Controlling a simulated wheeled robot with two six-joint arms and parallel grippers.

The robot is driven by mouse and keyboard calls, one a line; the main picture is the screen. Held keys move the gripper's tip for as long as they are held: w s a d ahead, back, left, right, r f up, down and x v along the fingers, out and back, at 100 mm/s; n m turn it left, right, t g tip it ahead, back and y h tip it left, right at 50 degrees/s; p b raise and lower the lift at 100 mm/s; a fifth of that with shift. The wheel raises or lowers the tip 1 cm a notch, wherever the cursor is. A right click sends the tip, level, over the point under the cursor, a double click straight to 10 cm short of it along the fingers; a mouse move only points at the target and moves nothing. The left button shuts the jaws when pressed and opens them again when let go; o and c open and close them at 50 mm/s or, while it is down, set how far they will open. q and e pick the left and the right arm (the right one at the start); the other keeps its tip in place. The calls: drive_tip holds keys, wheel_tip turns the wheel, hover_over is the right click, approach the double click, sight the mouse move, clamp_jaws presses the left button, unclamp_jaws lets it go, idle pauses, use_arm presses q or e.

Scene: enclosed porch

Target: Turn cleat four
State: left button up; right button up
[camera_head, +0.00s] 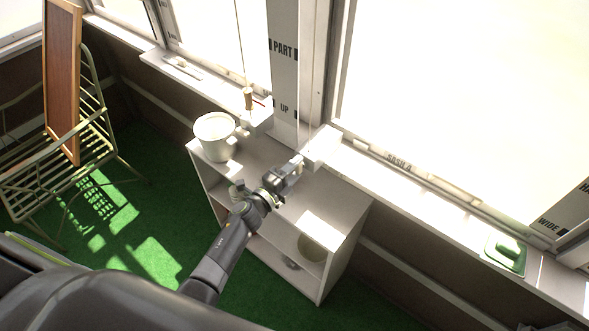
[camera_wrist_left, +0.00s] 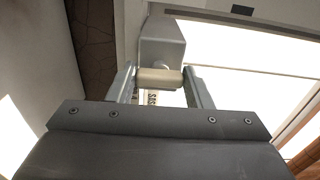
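My left gripper (camera_head: 299,160) reaches over the white shelf unit to a pale block (camera_head: 318,158) on the window ledge, below a thin cord. In the left wrist view, a cream bar (camera_wrist_left: 160,78) on a grey block (camera_wrist_left: 162,40) lies between the fingers of my left gripper (camera_wrist_left: 160,85). The bar spans the gap and appears to touch both fingers. It looks like a cleat; no number four is readable on it. Small dark parts at the bottom right edge of the head view may be my right gripper, mostly cut off.
A white pot (camera_head: 215,137) stands on the shelf unit (camera_head: 343,208), near a hanging cord with a wooden toggle (camera_head: 248,98). A metal chair (camera_head: 45,165) holds a framed board (camera_head: 62,80) at left. A green-and-white item (camera_head: 506,253) lies on the right sill. Green carpet is open below.

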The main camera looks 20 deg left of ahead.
use_arm(q)
drive_tip(key=o, duration=0.4)
drive_tip(key=shift+o, duration=0.2)
drive_tip(key=b+v, duration=0.2)
drive_tip(key=v, duration=1.5)
drive_tip(key=shift+s, duration=0.25)
drive_tip(key=shift+a, duration=0.1)
drive_tip(key=s+a+f+n+g+y, duration=0.25)
drive_tip(key=f+n, duration=0.25)
drive_tip(key=f, duration=0.4)
drive_tip(key=s+a+f+n+g+y, duration=0.2)
drive_tip(key=s+a+f+n, duration=0.15)
drive_tip(key=f, duration=0.55)
drive_tip(key=s+a+f+n+g+y, duration=0.25)
drive_tip(key=s+f+n, duration=0.2)
drive_tip(key=f, duration=0.45)
drive_tip(key=s+d+f+n+g, duration=0.1)
drive_tip(key=s+f+n+g, duration=0.3)
drive_tip(key=s, duration=0.8)
drive_tip(key=s+d+f+n+g, duration=0.1)
drive_tip(key=s+f+n+g, duration=0.3)
drive_tip(key=s+f, duration=0.5)
drive_tip(key=s+n, duration=0.1)
drive_tip(key=s, duration=0.1)
drive_tip(key=shift+s+f+g, duration=0.3)
drive_tip(key=shift+s+g, duration=0.1)
